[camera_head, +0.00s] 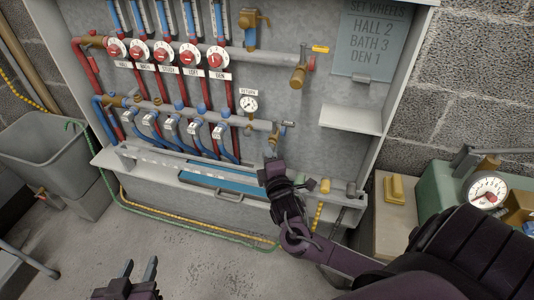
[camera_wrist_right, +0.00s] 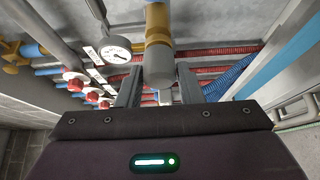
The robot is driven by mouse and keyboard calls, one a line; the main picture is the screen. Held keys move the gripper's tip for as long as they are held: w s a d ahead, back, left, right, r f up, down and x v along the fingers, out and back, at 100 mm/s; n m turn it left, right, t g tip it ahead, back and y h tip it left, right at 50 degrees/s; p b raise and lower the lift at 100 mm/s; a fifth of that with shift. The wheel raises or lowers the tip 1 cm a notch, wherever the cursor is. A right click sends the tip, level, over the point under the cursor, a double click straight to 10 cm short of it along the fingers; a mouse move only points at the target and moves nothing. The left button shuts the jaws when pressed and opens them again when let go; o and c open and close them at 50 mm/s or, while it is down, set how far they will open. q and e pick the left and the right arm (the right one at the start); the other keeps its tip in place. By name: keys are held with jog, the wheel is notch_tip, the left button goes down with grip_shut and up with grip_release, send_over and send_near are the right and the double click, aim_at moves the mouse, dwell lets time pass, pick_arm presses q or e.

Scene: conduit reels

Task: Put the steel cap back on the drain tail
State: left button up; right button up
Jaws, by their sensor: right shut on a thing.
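The brass drain tail (camera_wrist_right: 157,22) hangs from the lower pipe and shows at the top of the right wrist view. The grey steel cap (camera_wrist_right: 158,65) is in line with its end, between the fingers of my right gripper (camera_wrist_right: 159,84). I cannot tell whether the cap is threaded on or only touching. In the head view my right gripper (camera_head: 271,163) is just below the drain valve (camera_head: 279,131) and hides the cap. My left gripper (camera_head: 140,273) is open and empty, low at the front over the floor.
The manifold cabinet's ledge (camera_head: 160,177) runs below the pipes, with a yellow piece (camera_head: 324,186) on it at the right. A round gauge (camera_head: 248,104) is left of the valve. A grey bin (camera_head: 50,150) stands left; a green case (camera_head: 442,190) lies right.

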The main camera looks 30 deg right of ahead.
jog(key=shift+w+d+p, duration=0.2)
jog(key=shift+d+p, duration=0.05)
jog(key=shift+p, duration=0.25)
dwell(1.5)
jog(key=o, duration=1.1)
